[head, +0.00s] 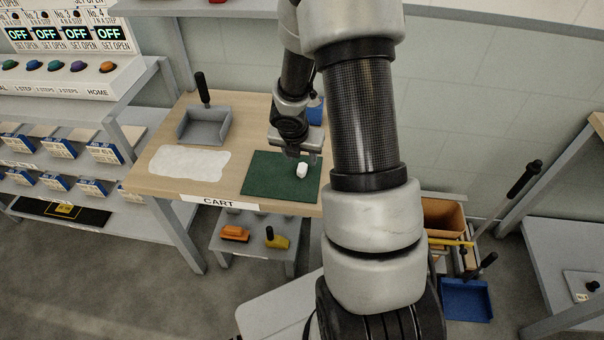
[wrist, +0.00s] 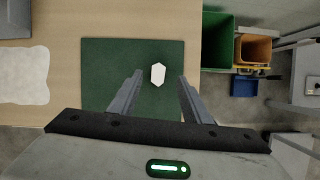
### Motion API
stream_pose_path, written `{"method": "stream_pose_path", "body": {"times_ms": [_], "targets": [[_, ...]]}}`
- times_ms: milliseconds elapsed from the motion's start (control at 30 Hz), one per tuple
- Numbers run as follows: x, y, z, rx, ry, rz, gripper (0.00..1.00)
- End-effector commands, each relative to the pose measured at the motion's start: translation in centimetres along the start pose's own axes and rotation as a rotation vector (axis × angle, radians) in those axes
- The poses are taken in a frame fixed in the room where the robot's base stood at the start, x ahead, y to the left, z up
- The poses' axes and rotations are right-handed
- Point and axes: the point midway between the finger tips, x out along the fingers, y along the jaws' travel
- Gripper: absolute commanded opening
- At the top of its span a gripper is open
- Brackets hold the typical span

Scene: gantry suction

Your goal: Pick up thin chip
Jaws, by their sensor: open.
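A small white block-like piece (head: 302,170) lies on the dark green mat (head: 262,176) on the cart's wooden top; I take it for the chip, though its thickness is hard to judge. In the wrist view the white piece (wrist: 158,73) shows as a small six-sided shape, ahead of and between the finger lines. My gripper (head: 303,158) is open above the mat, and in the wrist view its two fingers (wrist: 160,75) stand apart with nothing held between them. I cannot tell the height of the fingertips over the mat.
A grey dustpan-like tray (head: 206,127) and a white cloth-like sheet (head: 188,163) lie left of the mat on the wooden cart top (head: 163,186). A blue object (head: 315,108) stands behind my gripper. Bins (wrist: 256,48) stand right of the cart.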

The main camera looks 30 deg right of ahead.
Motion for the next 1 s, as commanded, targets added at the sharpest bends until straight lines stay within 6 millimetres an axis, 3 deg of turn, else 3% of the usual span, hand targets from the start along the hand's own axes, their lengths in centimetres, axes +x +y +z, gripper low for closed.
{"method": "stream_pose_path", "body": {"times_ms": [167, 433, 700, 967, 1000], "targets": [[1.1, 0.1, -0.3, 0.0, 0.0, -0.001, 0.44], [5.0, 0.3, -1.0, 0.001, 0.001, -0.001, 0.44], [5.3, 0.3, -0.8, 0.001, 0.0, 0.0, 0.44], [5.3, 0.3, -0.8, 0.001, 0.0, 0.0, 0.02], [5.3, 0.3, -0.8, 0.001, 0.0, 0.0, 0.0]]}}
